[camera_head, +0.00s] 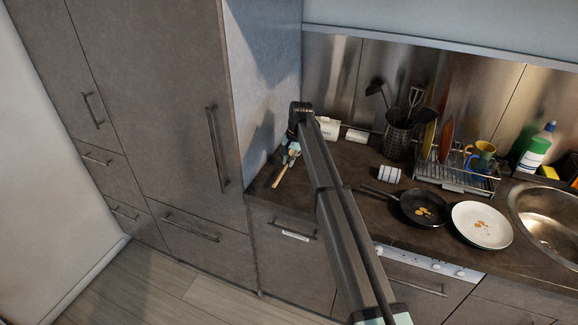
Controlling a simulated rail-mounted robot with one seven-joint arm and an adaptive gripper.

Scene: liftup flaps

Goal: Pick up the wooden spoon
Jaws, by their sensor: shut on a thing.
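The wooden spoon (279,177) is a short, light-brown stick shape at the left end of the dark countertop. My gripper (289,159) points down at its upper end and is shut on it. The spoon slants down and left from the fingers. Part of the spoon is hidden by the gripper. I cannot tell whether the spoon touches the counter or is just above it.
A tall cabinet (180,120) stands left of the counter (345,180). To the right are a utensil holder (397,142), a dish rack (455,180), a pan (408,208), a white plate (468,236), a sink (550,225) and a bottle (536,148). A white cup-like item (388,174) lies behind the pan.

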